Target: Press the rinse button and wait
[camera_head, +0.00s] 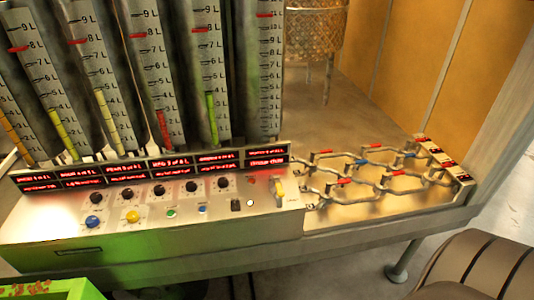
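A metal control panel (60,232) runs across the left and middle of the head view. It carries a large blue button (93,222), a large yellow button (132,216), a small green button (170,213), a small blue button (202,209) and a small white button (250,203). A row of black knobs (158,190) sits above them, below red-lit displays (170,161). A yellow lever (278,188) stands at the panel's right end. I cannot read any label, so I cannot tell which button is rinse. Neither of my grippers shows.
Tall litre-marked gauges (160,60) rise behind the panel. Interlinked metal pipes (375,170) with red and blue marks lie to its right. A green bin (85,290) is at bottom left, and a dark ribbed rounded object (485,268) at bottom right. A perforated metal drum (315,35) stands behind.

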